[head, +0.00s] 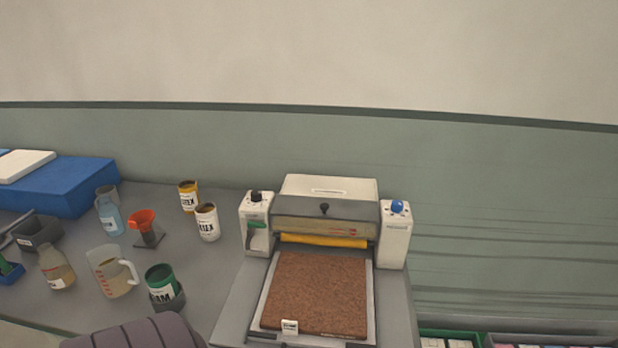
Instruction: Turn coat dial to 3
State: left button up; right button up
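A white coating machine (330,186) stands on the grey table, with a yellow roller (325,240) across its front. A black knob (256,196) sits on top of its left post and a blue round knob (397,206) on top of its right post. Small marks surround the knobs, too small to read, so I cannot tell which is the coat dial or its setting. A smaller black knob (324,208) is on the middle cover. A brown textured slab (316,293) lies on the bed in front of the roller. Neither gripper shows in the head view.
Left of the machine are a white latex can (207,222), a yellow can (188,197), an orange funnel (142,220), a measuring jug (112,272) and a green can (161,287). Crates (450,333) sit lower right.

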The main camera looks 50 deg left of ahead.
aim_at(256, 196)
jog(key=u, duration=1.45)
